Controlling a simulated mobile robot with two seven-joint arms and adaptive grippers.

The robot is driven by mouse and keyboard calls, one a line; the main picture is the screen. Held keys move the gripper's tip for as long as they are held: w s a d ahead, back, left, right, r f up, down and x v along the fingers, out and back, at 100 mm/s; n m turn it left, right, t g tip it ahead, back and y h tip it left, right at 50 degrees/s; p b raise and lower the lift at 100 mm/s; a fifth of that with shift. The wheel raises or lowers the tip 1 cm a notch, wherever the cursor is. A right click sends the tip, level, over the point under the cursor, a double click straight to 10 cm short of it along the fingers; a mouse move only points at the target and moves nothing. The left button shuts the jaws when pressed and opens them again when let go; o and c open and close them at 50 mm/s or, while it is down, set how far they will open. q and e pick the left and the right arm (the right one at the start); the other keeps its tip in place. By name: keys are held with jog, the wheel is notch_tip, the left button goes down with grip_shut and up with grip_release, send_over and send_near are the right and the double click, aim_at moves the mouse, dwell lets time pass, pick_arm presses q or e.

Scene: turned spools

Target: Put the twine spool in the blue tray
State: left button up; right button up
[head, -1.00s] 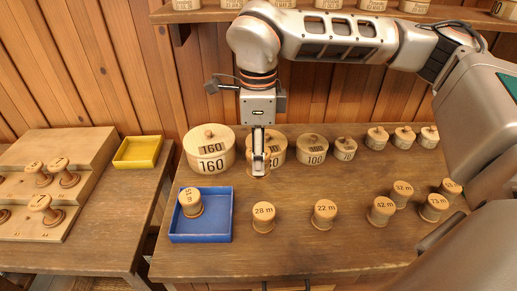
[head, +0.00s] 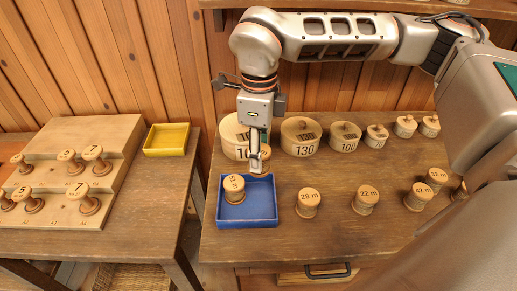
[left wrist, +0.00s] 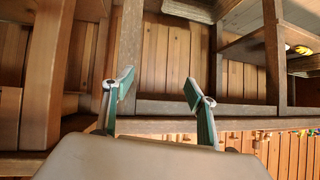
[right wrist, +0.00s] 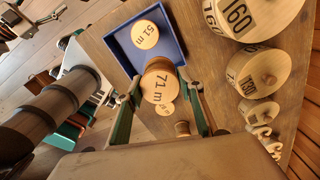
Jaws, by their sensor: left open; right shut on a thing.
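My right gripper (head: 258,168) is shut on the twine spool, a pale wooden spool (right wrist: 160,84) marked 71 m with a brown wound side. In the head view it hangs at the back right part of the blue tray (head: 247,221); its height above the tray is hard to tell. The right wrist view shows the tray (right wrist: 118,45) just beyond the held spool, overlapped by it. A spool marked 51 m (head: 234,184) stands inside the tray at the left. My left gripper (left wrist: 158,88) is open and empty, facing wooden shelving, out of the head view.
Lidded round boxes marked 130 (head: 301,137) and 100 (head: 344,137) stand in a row behind the tray. Spools marked 28 m (head: 308,202) and 22 m (head: 366,198) stand to its right. A yellow tray (head: 167,139) and a stepped peg rack (head: 115,130) are on the left table.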

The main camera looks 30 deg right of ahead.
jog(key=shift+f+b, duration=0.65)
jog(key=shift+f, duration=0.3)
notch_tip(320, 180, down, 5)
jog(key=b, duration=0.3)
jog(key=shift+r, duration=0.2)
jog(key=shift+f, duration=0.4)
jog(key=shift+f+b, duration=0.95)
jog(key=shift+f, duration=0.75)
jog(key=o, duration=1.2)
